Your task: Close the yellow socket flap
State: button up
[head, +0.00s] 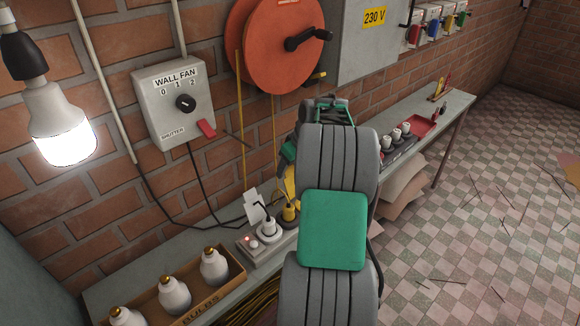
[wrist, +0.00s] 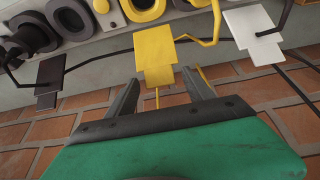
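The yellow flap (wrist: 154,56) stands raised, tilted away from the yellow socket (wrist: 143,9) at the top of the wrist view. In the head view the yellow flap (head: 290,186) shows only partly beside my arm, above a yellow round fitting. My gripper (wrist: 163,82) is open, its two dark fingers apart, with the narrow end of the yellow flap between them in the picture. I see no clear contact.
A black flap (wrist: 50,78) and a white flap (wrist: 253,32) stand raised on either side, on thin bent arms. The brick wall is close behind. A box of bulbs (head: 238,271) sits on the bench at left. Loose cables hang near the strip.

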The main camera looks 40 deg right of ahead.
grip_shut()
dwell(0.4)
dwell(0.4)
